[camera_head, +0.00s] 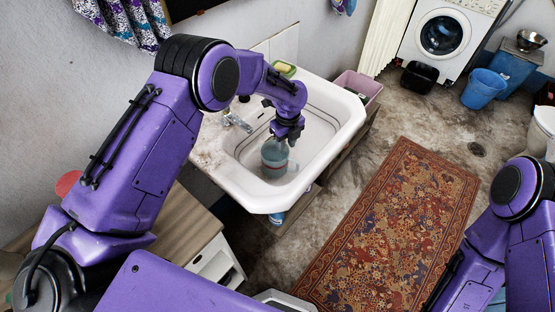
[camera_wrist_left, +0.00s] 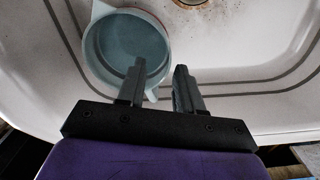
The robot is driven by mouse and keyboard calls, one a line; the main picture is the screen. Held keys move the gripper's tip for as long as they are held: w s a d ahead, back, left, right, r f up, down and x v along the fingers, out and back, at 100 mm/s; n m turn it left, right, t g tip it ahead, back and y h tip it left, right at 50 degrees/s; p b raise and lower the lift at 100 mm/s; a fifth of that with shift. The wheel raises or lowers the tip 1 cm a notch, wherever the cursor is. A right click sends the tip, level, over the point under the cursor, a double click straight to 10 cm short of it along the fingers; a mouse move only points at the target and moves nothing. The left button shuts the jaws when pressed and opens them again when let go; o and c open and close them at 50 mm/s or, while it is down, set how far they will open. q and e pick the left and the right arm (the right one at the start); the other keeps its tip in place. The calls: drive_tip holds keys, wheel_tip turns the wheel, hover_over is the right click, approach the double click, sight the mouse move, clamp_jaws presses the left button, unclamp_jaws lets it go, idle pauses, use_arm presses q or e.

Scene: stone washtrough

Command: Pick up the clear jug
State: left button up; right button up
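The clear jug (camera_head: 274,158) stands in the white sink, bluish and see-through with a red mark on its side. In the left wrist view the jug (camera_wrist_left: 112,45) is seen from above, its round mouth at upper left. My left gripper (camera_head: 287,132) points down at the jug's top. In the wrist view its fingers (camera_wrist_left: 160,88) are apart, one overlapping the jug's mouth and the other outside its right rim. The jug's near rim lies between them; I cannot tell whether they touch it. My right arm shows at lower right, but its gripper is out of view.
The sink (camera_head: 335,104) has a raised rim around the jug and a tap (camera_head: 237,122) at its back left. A green-and-yellow sponge (camera_head: 284,69) lies on its back ledge. A pink bin (camera_head: 358,86) stands behind; a patterned rug (camera_head: 395,225) covers the floor at right.

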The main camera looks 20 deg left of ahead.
use_arm(q)
drive_tip(key=f, duration=0.1)
drive_tip(key=f+p, duration=0.1)
drive_tip(key=f, duration=0.3)
drive_tip(key=shift+w+d+f, duration=0.1)
drive_tip(key=shift+w+f, duration=0.05)
drive_tip(key=shift+w, duration=0.2)
drive_tip(key=shift+f, duration=0.2)
drive_tip(key=shift+s+r, duration=0.1)
drive_tip(key=shift+s, duration=0.1)
use_arm(e)
drive_tip(key=shift+w+r, duration=0.2)
drive_tip(key=shift+r, duration=0.6)
use_arm(q)
clamp_jaws()
drive_tip(key=shift+w, duration=0.1)
use_arm(e)
drive_tip(key=shift+w, duration=0.1)
use_arm(q)
wheel_tip(320, 180, up, 10)
drive_tip(key=shift+f+b, duration=0.1)
drive_tip(key=shift+b, duration=0.65)
drive_tip(key=shift+r+p, duration=0.5)
drive_tip(key=shift+r, duration=0.15)
wheel_tip(320, 180, up, 9)
drive_tip(key=p, duration=0.8)
hover_over(286, 152)
use_arm(e)
wheel_tip(286, 152, up, 7)
drive_tip(key=shift+r, duration=0.2)
